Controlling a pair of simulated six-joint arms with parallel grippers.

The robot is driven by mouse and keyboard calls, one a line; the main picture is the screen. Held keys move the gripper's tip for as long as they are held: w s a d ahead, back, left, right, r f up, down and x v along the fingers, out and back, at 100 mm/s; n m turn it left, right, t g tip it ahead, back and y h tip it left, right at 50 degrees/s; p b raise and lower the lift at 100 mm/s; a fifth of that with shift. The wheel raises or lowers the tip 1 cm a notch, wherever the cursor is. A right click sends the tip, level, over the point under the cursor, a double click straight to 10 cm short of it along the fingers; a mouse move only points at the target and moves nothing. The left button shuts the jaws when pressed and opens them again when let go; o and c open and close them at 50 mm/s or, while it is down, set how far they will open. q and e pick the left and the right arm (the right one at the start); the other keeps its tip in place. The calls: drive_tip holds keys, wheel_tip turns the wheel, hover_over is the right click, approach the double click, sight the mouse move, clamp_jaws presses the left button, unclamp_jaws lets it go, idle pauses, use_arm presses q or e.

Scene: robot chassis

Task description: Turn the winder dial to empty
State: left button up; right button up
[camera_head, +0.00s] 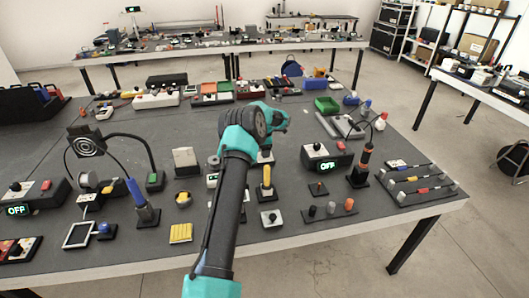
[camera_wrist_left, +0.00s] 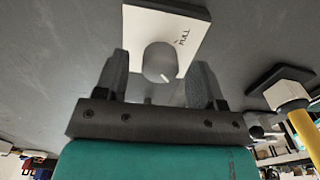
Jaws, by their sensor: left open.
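The winder dial (camera_wrist_left: 158,62) is a round grey knob on a white plate (camera_wrist_left: 190,22) with a dark edge, in the left wrist view. A short light mark shows on the knob's lower edge. My left gripper (camera_wrist_left: 160,68) is open, with one finger on each side of the knob. I cannot tell whether the fingers touch it. In the head view, my left arm (camera_head: 231,190) reaches up the middle of the bench and its wrist hides the fingertips. My right gripper is not in view.
A yellow-handled lever (camera_head: 266,185) stands close to my arm; it also shows in the left wrist view (camera_wrist_left: 308,132). A black box with a green OFF display (camera_head: 325,158) is to the right. Several small devices crowd the grey bench.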

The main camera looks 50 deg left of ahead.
use_arm(q)
wheel_tip(320, 180, up, 16)
drive_tip(key=shift+r, duration=0.2)
idle(0.6)
